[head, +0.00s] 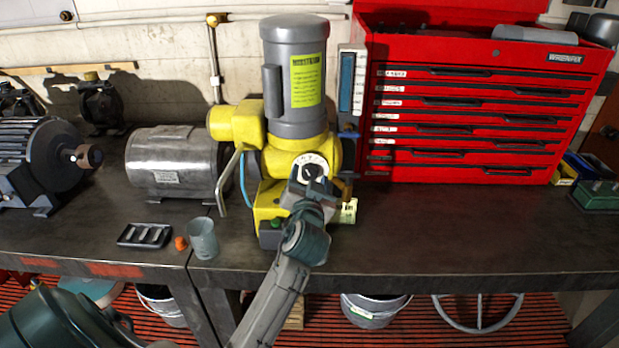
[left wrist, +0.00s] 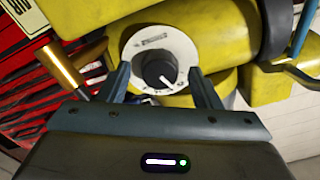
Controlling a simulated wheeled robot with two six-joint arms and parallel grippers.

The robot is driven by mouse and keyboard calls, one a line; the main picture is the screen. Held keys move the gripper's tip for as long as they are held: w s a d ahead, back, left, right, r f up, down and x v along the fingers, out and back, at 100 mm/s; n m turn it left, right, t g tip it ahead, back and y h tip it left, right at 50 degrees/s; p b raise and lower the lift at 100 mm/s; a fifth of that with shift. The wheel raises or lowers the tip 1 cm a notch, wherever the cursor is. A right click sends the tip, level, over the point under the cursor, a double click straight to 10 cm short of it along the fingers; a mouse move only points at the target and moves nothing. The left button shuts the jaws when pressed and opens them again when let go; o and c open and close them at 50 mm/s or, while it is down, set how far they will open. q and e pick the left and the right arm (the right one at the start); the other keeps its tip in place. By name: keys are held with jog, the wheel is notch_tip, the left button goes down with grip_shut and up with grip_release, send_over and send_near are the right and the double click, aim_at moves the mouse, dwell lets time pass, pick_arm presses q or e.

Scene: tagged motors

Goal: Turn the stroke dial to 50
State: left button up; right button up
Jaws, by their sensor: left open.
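The stroke dial shows in the head view (head: 322,160) on the front of a yellow pump body (head: 268,200) under a grey motor (head: 293,70). In the left wrist view it is a round white plate (left wrist: 140,42) with a black knob (left wrist: 157,68). A white pointer line on the knob points to the lower right of that picture. The scale marks are too small to read. My left gripper (head: 312,178) is open in front of the dial. In the left wrist view its fingers (left wrist: 161,72) stand on either side of the knob, with visible gaps. My right gripper is not seen.
A red tool chest (head: 470,115) stands right of the pump. A silver motor (head: 172,165) stands to its left. A grey cup (head: 203,240), an orange cap (head: 181,243) and a dark tray (head: 145,236) lie near the bench's front edge. Bare bench (head: 450,235) is at right.

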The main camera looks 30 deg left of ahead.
pick_arm(q)
jog(key=shift+c, duration=0.2)
jog(key=c, duration=0.9)
jog(key=shift+r+m+p, duration=0.15)
jog(key=shift+m+p, duration=0.25)
jog(key=shift+p, duration=0.05)
jog(key=shift+c, duration=0.2)
jog(key=shift+m+p, duration=0.95)
jog(key=shift+m, duration=0.25)
jog(key=shift+m+p, duration=0.45)
jog(key=shift+m, duration=0.55)
jog(key=shift+f, duration=0.2)
jog(key=o, duration=1)
